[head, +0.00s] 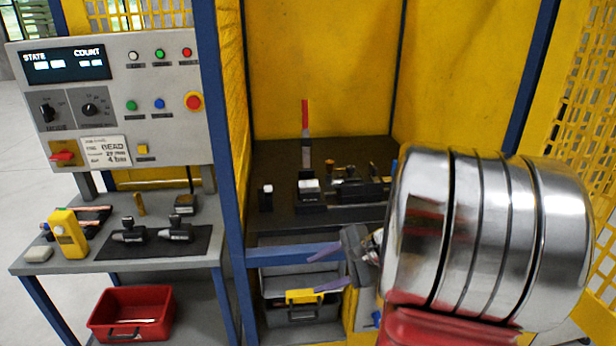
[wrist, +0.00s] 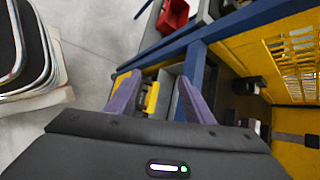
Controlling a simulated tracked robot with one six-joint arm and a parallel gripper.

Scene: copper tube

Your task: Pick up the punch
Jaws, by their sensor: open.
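I cannot tell for sure which thing is the punch. Two black tools, one on the left (head: 128,235) and one on the right (head: 176,230), lie on a dark mat (head: 150,250) on the left bench. A small brass piece (head: 139,204) stands behind them. Brass-topped parts (head: 348,172) show in the black fixture inside the yellow enclosure. My gripper (head: 312,273) is open and empty, in front of the enclosure and below its black worktop. In the wrist view my gripper's purple fingers (wrist: 158,77) are apart, with a yellow part of a bin behind them.
A grey bin with a yellow front piece (head: 305,297) sits under the worktop (head: 275,160). A blue post (head: 225,150) stands between bench and enclosure. A yellow handheld device (head: 67,234) and red bin (head: 132,313) are at left. The control panel (head: 115,105) stands behind the bench.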

